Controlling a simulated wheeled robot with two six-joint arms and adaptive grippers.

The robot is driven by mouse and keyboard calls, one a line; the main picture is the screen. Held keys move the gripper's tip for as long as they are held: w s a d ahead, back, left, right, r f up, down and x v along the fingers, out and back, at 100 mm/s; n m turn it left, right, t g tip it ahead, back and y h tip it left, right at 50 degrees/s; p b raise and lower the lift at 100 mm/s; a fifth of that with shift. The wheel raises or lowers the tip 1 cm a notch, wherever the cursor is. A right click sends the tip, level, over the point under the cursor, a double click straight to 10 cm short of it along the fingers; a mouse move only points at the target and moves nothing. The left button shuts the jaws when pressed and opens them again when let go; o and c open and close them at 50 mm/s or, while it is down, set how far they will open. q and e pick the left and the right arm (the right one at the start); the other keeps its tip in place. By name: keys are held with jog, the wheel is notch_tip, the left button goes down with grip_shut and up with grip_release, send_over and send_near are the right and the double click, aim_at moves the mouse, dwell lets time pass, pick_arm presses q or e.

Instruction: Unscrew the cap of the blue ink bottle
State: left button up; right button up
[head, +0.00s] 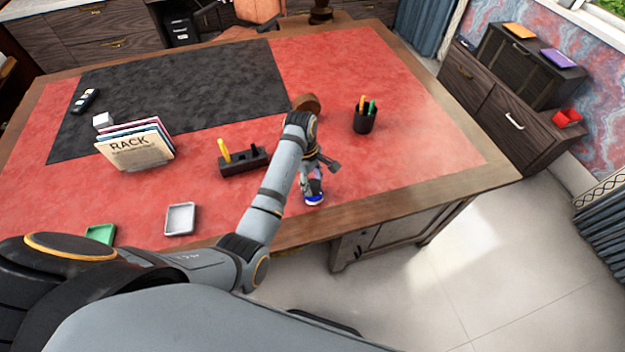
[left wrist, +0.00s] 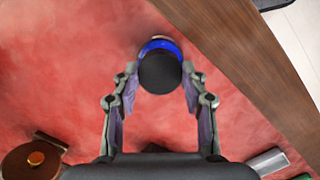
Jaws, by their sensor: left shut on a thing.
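The blue ink bottle (head: 313,198) stands near the front edge of the desk, under my left gripper (head: 314,180). In the left wrist view I look down on its round black cap (left wrist: 160,73), with the blue of the bottle (left wrist: 158,45) showing past the cap's far side. My left gripper (left wrist: 160,88) is shut on the cap, one finger on each side. The cap still sits over the bottle; whether its thread is loose cannot be seen. In the head view the fingers and wrist hide the cap. My right gripper is not in view.
A black pen cup (head: 365,118) stands right of my arm, and a round brown object (head: 308,102) behind it. A black pen holder (head: 243,163), a rack of folders (head: 135,150), a grey tray (head: 180,219) and a green tray (head: 100,235) lie left. The desk's right side is clear.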

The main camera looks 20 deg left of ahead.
pick_arm(q)
jog(key=shift+s+f, duration=0.15)
jog(key=shift+n+p, duration=0.3)
jog(key=shift+p, duration=0.25)
jog(key=shift+n+p, duration=1.4)
jog(key=shift+p, duration=0.1)
jog(key=shift+n, duration=0.3)
jog(key=shift+n+t+p, duration=0.3)
jog(key=shift+p, duration=0.3)
jog(key=shift+n+p, duration=1.4)
jog(key=shift+n, duration=0.3)
